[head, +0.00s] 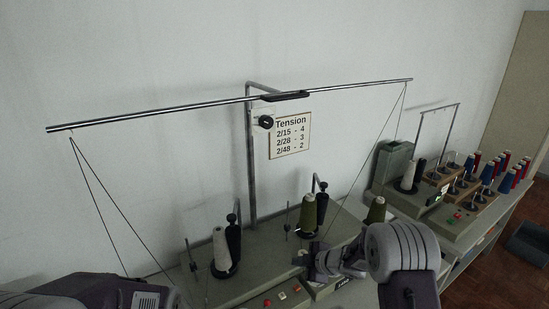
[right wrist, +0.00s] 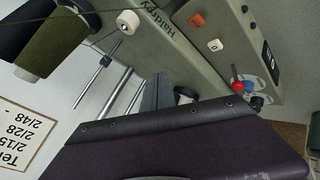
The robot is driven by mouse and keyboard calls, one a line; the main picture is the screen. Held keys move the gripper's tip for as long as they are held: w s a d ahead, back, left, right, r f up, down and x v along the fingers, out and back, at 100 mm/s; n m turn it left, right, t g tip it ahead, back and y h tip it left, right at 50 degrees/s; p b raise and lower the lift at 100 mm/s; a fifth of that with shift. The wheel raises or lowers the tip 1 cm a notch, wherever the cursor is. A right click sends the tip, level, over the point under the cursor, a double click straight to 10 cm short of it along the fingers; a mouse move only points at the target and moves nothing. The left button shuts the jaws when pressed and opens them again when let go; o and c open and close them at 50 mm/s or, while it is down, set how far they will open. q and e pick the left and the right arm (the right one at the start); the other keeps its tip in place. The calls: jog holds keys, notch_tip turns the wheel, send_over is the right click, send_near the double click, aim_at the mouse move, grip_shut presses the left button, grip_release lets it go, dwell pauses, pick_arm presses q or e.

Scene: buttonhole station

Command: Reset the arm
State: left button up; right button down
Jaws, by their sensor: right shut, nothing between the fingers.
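A long metal rod (head: 180,107) rests across a bent upright post (head: 251,160) in the head view. It slants, its left end lower in the picture, with a black clamp (head: 285,96) near the middle. Threads hang from both ends. My right gripper (head: 312,263) is shut and empty, low over the machine bed (head: 262,287) by the green cone (head: 308,214). I cannot tell if it touches anything. My left arm shows only at the lower left; its gripper is out of sight.
A tension card (head: 290,136) hangs beside the post. A white cone (head: 221,250) stands left on the bed. A second machine with several coloured spools (head: 488,172) stands at right. The right wrist view shows the labelled machine panel (right wrist: 165,40) with a red knob (right wrist: 237,87).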

notch_tip(320, 180, up, 10)
jog(key=s+d+m+t+h, duration=0.1)
jog(key=m+t+h, duration=0.1)
jog(key=m, duration=0.1)
jog(key=s+d+r+m+h, duration=0.1)
jog(key=s+d+m+h, duration=0.1)
jog(key=s+d+m, duration=0.25)
jog(key=s+d+f+m+g+h, duration=0.1)
jog(key=s+f+m+g, duration=0.3)
jog(key=s, duration=0.7)
jog(key=s+d+f+m+g+h, duration=0.1)
jog(key=s+f+m+g, duration=0.3)
jog(key=s, duration=0.8)
jog(key=shift+s+d+m, duration=0.15)
jog(key=shift+d+m, duration=0.1)
jog(key=shift+m, duration=0.9)
